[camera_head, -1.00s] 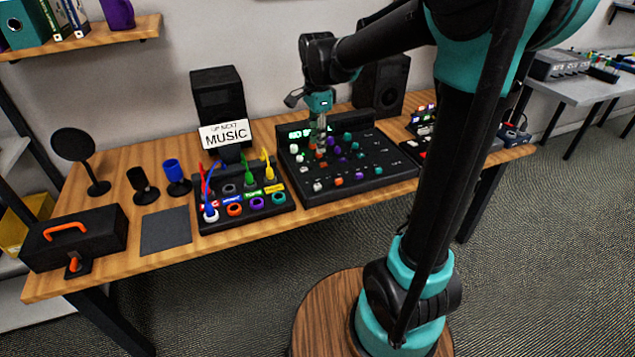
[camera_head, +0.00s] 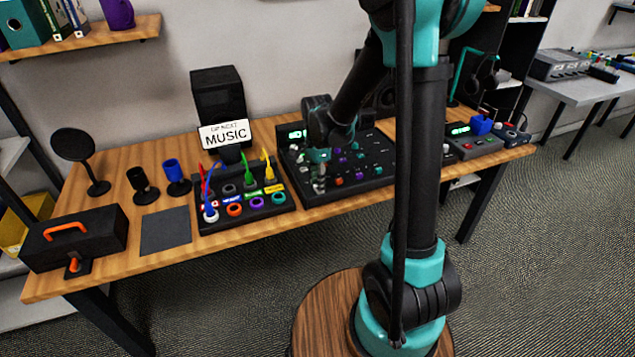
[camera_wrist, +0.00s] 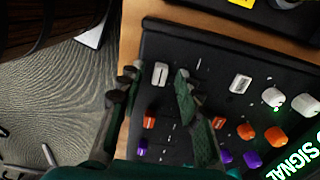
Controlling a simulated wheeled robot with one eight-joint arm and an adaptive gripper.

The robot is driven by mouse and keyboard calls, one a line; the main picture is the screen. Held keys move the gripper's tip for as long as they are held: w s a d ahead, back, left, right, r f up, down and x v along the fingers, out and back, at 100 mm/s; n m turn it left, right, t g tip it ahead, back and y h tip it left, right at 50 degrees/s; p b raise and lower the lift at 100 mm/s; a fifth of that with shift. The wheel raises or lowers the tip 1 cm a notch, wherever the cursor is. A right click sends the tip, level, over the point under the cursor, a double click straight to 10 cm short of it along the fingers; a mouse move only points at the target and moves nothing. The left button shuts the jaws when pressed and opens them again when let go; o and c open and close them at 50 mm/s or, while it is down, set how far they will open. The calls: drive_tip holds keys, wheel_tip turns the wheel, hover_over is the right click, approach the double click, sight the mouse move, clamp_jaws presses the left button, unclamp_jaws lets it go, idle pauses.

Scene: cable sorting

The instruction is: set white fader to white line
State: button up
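The black mixer (camera_head: 380,171) lies on the table and shows large in the wrist view (camera_wrist: 205,45). A white fader cap (camera_wrist: 160,73) sits near its edge, with an orange fader (camera_wrist: 150,122) and a purple one (camera_wrist: 142,147) beside it in a row. Short white marks show on the panel, one (camera_wrist: 198,62) just right of my finger; I cannot tell which is the white line. My gripper (camera_wrist: 157,75) is open, with one fingertip on each side of the white fader; contact is unclear. In the head view, my gripper (camera_head: 319,184) is low over the mixer's front left.
A second white cap (camera_wrist: 240,83), several white, orange and purple knobs (camera_wrist: 273,97) stand right of my fingers. The cable box (camera_head: 245,209) with plugs and the MUSIC sign (camera_head: 225,134) stand left of the mixer. A small control box (camera_head: 473,146) stands to the right.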

drive_tip(key=shift+f, duration=0.15)
drive_tip(key=shift+c, duration=0.2)
clamp_jaws()
drive_tip(key=w, duration=0.2)
drive_tip(key=w+a, duration=0.1)
drive_tip(key=w, duration=0.1)
drive_tip(key=shift+w+a, duration=0.2)
drive_tip(key=shift+o, duration=0.2)
unclamp_jaws()
